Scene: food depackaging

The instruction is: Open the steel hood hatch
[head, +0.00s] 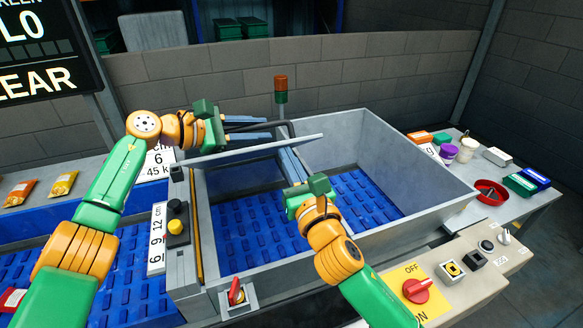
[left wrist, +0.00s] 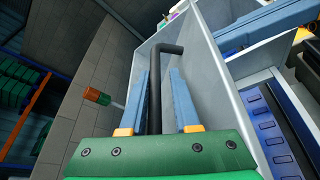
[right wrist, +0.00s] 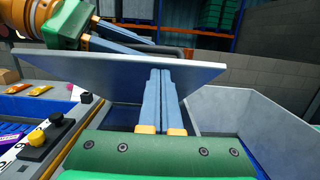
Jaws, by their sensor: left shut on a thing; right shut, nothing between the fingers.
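The steel hood hatch (head: 245,151) is a grey plate seen nearly edge-on in the head view, raised above the blue belt in the steel hood. It also shows broad and slightly tilted in the right wrist view (right wrist: 110,75). My left gripper (head: 270,127) is shut on the hatch's black bar handle (left wrist: 155,90), which runs between its blue fingers. My right gripper (head: 284,152) is shut and empty. Its fingers (right wrist: 161,72) overlap the plate in the right wrist view; I cannot tell whether they touch it.
The steel hood walls (head: 345,145) surround the blue belt (head: 240,228). A signal lamp (head: 281,88) stands behind. A red switch (head: 236,292) is on the front wall, and a control panel (head: 440,275) is at front right. A side table with packs and a red bowl (head: 490,190) is at right.

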